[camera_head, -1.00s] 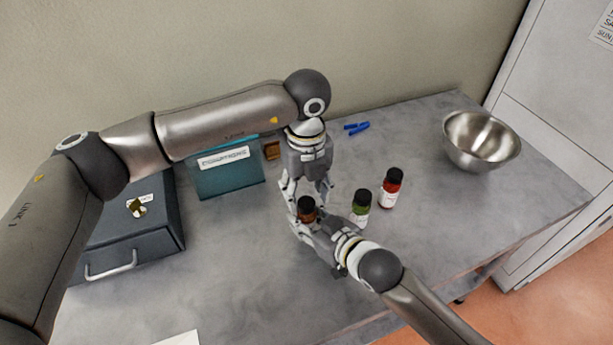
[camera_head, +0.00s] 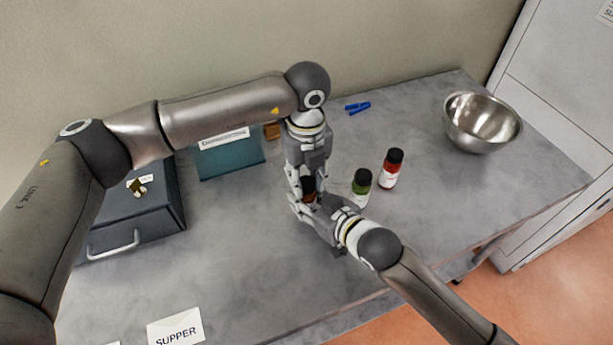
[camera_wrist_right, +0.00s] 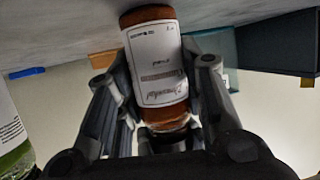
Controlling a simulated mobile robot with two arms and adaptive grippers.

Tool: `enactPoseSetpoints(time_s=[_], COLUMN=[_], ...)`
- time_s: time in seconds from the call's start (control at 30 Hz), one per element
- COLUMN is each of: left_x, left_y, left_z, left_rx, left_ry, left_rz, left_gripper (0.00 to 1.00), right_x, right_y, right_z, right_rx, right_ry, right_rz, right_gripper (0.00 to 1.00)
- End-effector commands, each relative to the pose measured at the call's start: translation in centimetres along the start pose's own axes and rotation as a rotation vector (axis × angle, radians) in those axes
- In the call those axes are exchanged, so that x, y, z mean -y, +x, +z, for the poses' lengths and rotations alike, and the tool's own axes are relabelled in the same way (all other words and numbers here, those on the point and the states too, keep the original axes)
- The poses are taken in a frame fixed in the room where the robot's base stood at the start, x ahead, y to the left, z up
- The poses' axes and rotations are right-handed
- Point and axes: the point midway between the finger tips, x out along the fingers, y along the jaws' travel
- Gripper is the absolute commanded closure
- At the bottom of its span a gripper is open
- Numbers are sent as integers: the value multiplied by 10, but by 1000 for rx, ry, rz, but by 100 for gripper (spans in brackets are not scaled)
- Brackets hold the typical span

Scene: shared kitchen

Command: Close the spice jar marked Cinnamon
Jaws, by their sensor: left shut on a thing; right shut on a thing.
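A small spice jar (camera_head: 308,196) with brown contents and a dark lid is between my two grippers in the head view. In the right wrist view, which is upside down, the jar (camera_wrist_right: 156,70) shows a white label whose print I cannot read. My right gripper (camera_head: 306,204) is shut around the jar body from the side. My left gripper (camera_head: 307,181) comes down from above and is shut at the jar's dark top. Its fingers partly hide the lid, so I cannot tell how the lid sits.
A green jar (camera_head: 361,187) and a red jar (camera_head: 391,169) stand close by on the right. Blue clips (camera_head: 357,107), a metal bowl (camera_head: 482,122), a teal bin (camera_head: 232,160), a dark box (camera_head: 130,215) and a SUPPER card (camera_head: 176,328) lie around. The front middle of the counter is clear.

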Motion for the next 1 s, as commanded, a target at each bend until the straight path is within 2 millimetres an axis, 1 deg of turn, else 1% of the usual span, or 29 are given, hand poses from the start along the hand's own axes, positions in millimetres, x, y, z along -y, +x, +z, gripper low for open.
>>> enactPoseSetpoints(time_s=[0.07,0.17,1.0], left_x=[0,0,0], left_y=[0,0,1], left_z=[0,0,1], left_rx=[0,0,0], left_ry=[25,117,1463], left_rz=[0,0,1], left_gripper=[97,97,97], right_x=[0,0,0], right_y=[0,0,0], right_z=[0,0,0], right_rx=[0,0,1], right_ry=[0,0,0], right_rz=[0,0,0], right_gripper=[100,100,100])
